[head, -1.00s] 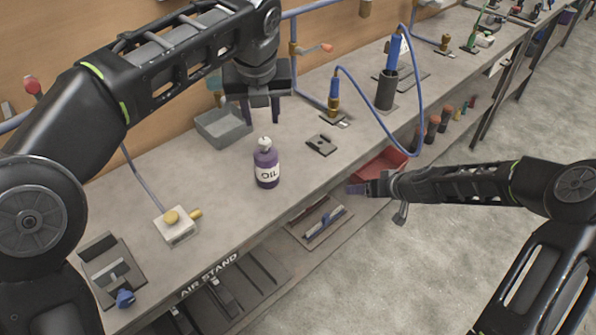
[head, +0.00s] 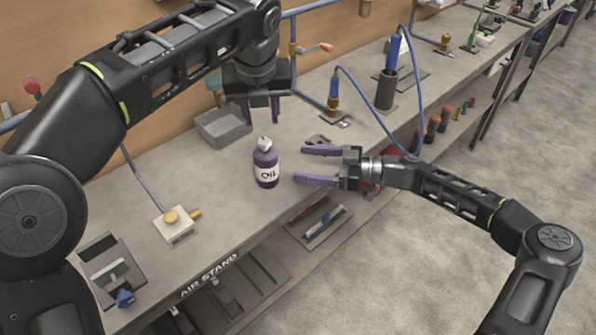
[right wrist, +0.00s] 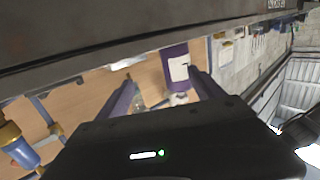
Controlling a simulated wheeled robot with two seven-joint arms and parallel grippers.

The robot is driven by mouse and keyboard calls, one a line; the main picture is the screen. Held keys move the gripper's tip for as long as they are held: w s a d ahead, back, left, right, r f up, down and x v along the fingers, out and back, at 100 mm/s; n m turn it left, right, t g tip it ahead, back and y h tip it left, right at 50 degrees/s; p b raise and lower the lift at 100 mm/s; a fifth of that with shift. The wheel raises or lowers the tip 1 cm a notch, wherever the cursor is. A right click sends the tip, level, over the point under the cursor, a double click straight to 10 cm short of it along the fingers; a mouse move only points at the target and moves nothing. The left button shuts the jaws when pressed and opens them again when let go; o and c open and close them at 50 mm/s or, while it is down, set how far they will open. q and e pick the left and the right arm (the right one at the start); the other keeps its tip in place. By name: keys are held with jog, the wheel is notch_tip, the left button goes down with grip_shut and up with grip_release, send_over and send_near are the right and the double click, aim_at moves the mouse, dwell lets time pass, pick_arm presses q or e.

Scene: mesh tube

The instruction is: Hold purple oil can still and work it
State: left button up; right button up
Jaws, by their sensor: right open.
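The purple oil can (head: 265,166), with a white OIL label and pale top, stands upright near the bench's front edge. My left gripper (head: 261,112) hangs above and behind it, fingers down and apart, with nothing visible between them. My right gripper (head: 300,165) is open just right of the can, its two purple fingers pointing at it. A gap shows between fingertips and can. In the right wrist view the can (right wrist: 175,68) appears upside down, ahead between the spread fingers (right wrist: 165,84).
A grey tray (head: 222,128) sits behind the can. A white block with a yellow knob (head: 176,222) stands to the left. A dark holder with a blue-handled tool (head: 387,88) and a looping blue hose lies to the right. A red bin is partly hidden behind my right gripper.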

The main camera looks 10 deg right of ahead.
aim_at(266, 170)
jog(key=a, duration=0.1)
jog(key=s+a+g, duration=0.1)
jog(key=s+a+y, duration=0.1)
jog(key=shift+f+n, duration=0.35)
jog(key=shift+n, duration=0.05)
jog(key=shift+a, duration=0.1)
jog(key=shift+x, duration=3.9)
